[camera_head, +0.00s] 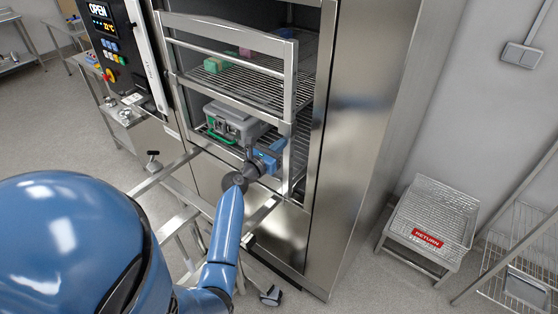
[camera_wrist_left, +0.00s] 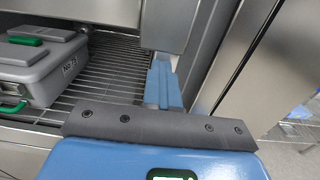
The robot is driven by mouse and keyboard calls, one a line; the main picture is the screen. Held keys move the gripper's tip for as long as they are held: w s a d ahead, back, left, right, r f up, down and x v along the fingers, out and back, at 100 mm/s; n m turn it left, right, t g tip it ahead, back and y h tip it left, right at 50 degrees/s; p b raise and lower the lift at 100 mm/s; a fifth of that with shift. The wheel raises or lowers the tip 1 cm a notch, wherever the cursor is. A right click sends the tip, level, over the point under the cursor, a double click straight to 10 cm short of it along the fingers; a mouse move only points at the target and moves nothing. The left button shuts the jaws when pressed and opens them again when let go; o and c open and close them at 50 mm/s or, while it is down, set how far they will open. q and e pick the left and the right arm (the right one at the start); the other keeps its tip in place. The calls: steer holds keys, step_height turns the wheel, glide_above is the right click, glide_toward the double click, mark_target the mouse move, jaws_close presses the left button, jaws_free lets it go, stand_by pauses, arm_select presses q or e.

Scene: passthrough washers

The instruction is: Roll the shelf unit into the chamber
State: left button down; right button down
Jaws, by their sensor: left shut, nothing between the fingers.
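The shelf unit (camera_head: 291,75) is a metal rack with wire shelves, standing in the opening of the tall steel chamber (camera_head: 360,130). Its front frame shows at the mouth; I cannot tell how deep it sits. A grey case with green handles (camera_head: 238,118) lies on its lower shelf and shows in the left wrist view (camera_wrist_left: 40,68). Small green and pink blocks (camera_head: 216,64) lie on the upper shelf. My left gripper (camera_head: 276,150) is shut and empty at the unit's right front post. In the left wrist view its fingertips (camera_wrist_left: 162,80) overlap that post; contact is unclear. My right gripper is out of view.
A metal trolley frame (camera_head: 175,172) with castors stands in front of the chamber. The control panel (camera_head: 106,40) reading OPEN is at the left. A wire-topped stand with a red RETURN sign (camera_head: 428,238) stands at the right, beside a wire rack (camera_head: 522,262). Floor between is clear.

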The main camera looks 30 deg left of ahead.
mark_target(291, 138)
arm_select(q)
steer(key=w, duration=0.2)
steer(key=w+d, duration=0.1)
steer(key=w, duration=0.2)
steer(key=shift+w+d+r+b, duration=0.1)
steer(key=shift+d+b, duration=0.05)
steer(key=shift+b, duration=0.15)
steer(key=w+b, duration=0.1)
steer(key=w, duration=0.5)
steer(key=shift+w+b, duration=0.35)
steer(key=shift+b, duration=0.05)
steer(key=shift+f, duration=0.2)
